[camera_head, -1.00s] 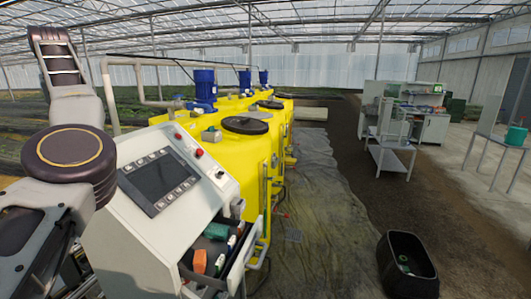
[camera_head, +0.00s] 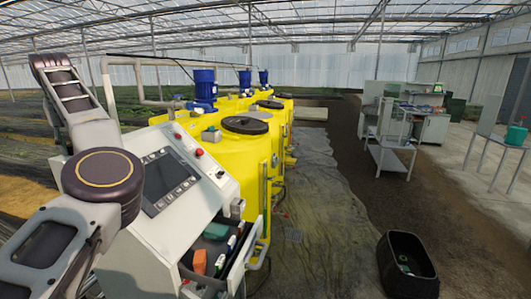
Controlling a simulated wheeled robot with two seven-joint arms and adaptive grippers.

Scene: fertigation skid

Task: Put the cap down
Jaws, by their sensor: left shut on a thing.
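My left arm (camera_head: 103,180) stands large at the left, in front of the control cabinet. Only a small dark part of my left gripper (camera_head: 88,285) seems to show, low between the arm and the cabinet. It is shut, but its fingertips and the cap in it are hidden from this view. My right gripper is not in view.
The white control cabinet (camera_head: 205,160) has a screen and an open tray (camera_head: 235,275) of small items. Yellow tanks (camera_head: 240,150) with black lids (camera_head: 245,125) stand behind it. A black tub (camera_head: 407,270) is on the floor at right, with clear floor between.

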